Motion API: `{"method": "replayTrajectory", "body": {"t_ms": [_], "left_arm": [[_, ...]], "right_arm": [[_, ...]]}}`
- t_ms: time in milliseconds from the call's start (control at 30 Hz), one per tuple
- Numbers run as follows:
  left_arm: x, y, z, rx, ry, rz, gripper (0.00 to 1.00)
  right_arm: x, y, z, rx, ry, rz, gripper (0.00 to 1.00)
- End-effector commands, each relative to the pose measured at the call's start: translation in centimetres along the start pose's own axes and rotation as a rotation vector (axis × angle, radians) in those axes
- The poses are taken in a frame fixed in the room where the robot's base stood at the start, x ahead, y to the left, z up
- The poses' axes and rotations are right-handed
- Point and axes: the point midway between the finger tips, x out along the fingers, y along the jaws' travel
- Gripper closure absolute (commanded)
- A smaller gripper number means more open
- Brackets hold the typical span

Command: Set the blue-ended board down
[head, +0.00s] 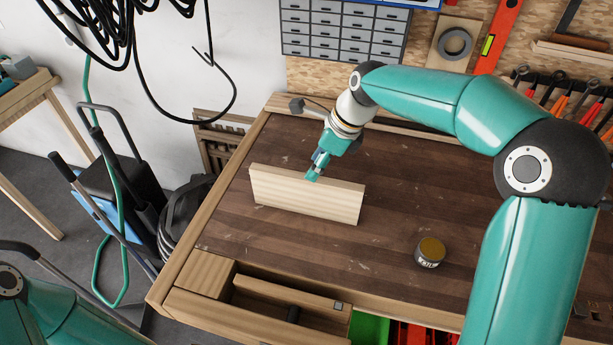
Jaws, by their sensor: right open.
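A pale wooden board (305,197) stands on its long edge on the dark top of the workbench (400,205). No blue end shows on the faces in view. My right gripper (316,170) is open at the board's top edge, near its middle. Its fingertips are small and partly hidden behind the board, so I cannot tell whether they touch it. My left gripper is out of view; only part of my left arm shows at the lower left.
A small dark tin with a brown lid (430,251) stands on the bench at front right. A wooden vise (290,297) is at the front left edge. Tools hang on the back board, including a red level (497,35). The bench between board and tin is clear.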

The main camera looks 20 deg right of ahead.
Motion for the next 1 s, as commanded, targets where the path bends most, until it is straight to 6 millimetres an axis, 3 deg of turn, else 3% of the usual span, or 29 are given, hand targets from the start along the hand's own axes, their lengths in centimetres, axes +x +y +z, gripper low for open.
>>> {"method": "replayTrajectory", "body": {"t_ms": [100,300,1000], "left_arm": [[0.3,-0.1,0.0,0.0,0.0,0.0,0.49],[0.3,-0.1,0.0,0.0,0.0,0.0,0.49],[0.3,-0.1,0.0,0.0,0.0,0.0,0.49]], "right_arm": [[-2.2,-0.1,0.1,0.0,-0.003,-0.003,0.5],[-4.4,0.0,0.1,-0.001,-0.001,0.0,0.5],[-4.8,0.0,0.0,0.0,0.0,0.001,0.5]]}}
